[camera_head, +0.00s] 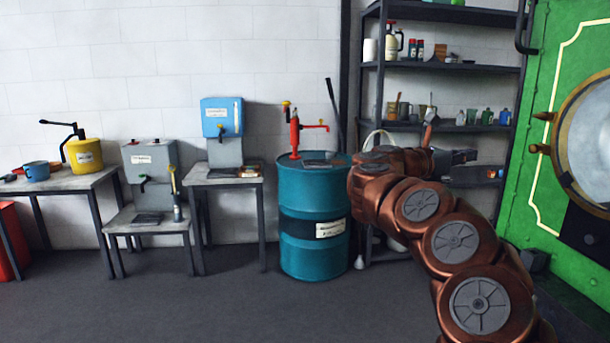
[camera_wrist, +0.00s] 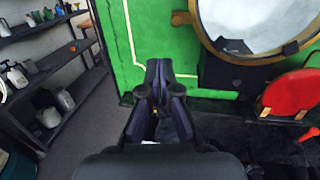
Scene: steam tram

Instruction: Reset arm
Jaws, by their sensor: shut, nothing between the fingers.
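My copper-coloured arm reaches up from the bottom right in the head view. My gripper (camera_head: 468,156) is at its end, in front of the dark shelf unit and to the right of the teal drum. In the wrist view my gripper (camera_wrist: 159,66) points toward a green panel (camera_wrist: 145,20). Its fingertips are together with nothing between them. It appears apart from the panel and the shelf, and holds no object.
A teal drum (camera_head: 302,253) with a red pump (camera_head: 295,133) stands left of my arm. The shelf unit (camera_head: 440,67) holds bottles and cups. The green panel (camera_head: 545,70) with a round window is at right. Small tables (camera_head: 225,179) line the wall; the floor (camera_head: 200,310) in front is clear.

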